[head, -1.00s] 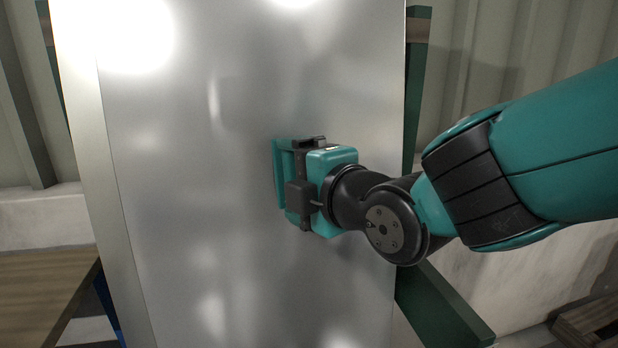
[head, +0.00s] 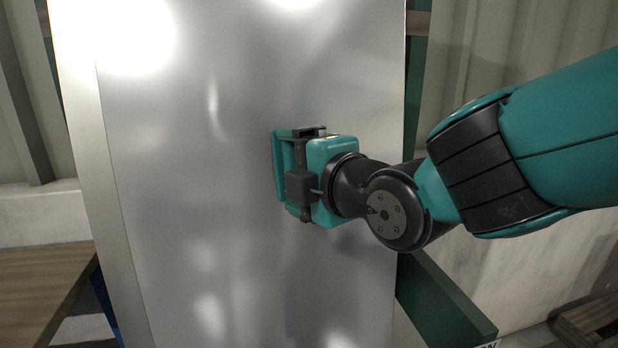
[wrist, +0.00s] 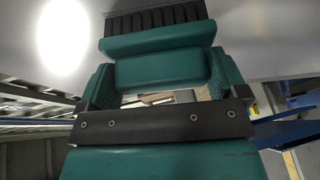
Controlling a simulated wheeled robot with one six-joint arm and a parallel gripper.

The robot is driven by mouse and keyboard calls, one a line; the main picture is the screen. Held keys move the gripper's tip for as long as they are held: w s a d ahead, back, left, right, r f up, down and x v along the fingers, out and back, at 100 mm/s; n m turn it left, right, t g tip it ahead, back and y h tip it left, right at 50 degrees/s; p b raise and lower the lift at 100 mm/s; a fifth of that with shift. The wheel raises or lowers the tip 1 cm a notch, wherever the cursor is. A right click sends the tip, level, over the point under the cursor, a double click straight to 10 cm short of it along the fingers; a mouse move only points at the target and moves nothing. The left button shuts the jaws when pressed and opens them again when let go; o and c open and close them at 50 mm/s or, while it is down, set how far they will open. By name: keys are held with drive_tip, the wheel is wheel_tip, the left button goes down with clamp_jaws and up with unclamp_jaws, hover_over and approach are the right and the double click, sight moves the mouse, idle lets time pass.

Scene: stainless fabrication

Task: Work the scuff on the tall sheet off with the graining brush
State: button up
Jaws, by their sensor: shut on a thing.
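The tall sheet (head: 170,200) is a brushed grey metal panel standing upright and filling the middle of the head view. My gripper (head: 300,170) is shut on the graining brush (head: 278,165), a teal block held at the right-centre of the sheet, with its face towards the metal. In the wrist view the brush (wrist: 160,40) shows a dark ribbed strip at its far side, close against the sheet; I cannot tell whether it touches. Several pale streaks and bright patches lie on the sheet; I cannot tell a scuff from reflections. Part of the sheet is hidden behind the brush and gripper.
A dark green frame (head: 440,300) stands behind the sheet, its foot reaching out at the lower right. A wooden surface (head: 40,285) is at the lower left and a wooden pallet (head: 590,325) at the lower right. The sheet's face left of the brush is clear.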

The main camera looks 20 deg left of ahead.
drive_tip(key=shift+r, duration=0.45)
drive_tip(key=shift+w+a+r+p, duration=0.2)
drive_tip(key=shift+r+p, duration=0.35)
drive_tip(key=shift+r, duration=0.35)
drive_tip(key=shift+w+a+r+p, duration=0.15)
drive_tip(key=shift+r+p, duration=0.35)
drive_tip(key=shift+r, duration=0.4)
drive_tip(key=shift+d, duration=0.1)
drive_tip(key=s+d+r+b, duration=0.1)
drive_tip(key=s+d+b, duration=0.1)
drive_tip(key=s+d, duration=0.2)
drive_tip(key=shift+s, duration=1.35)
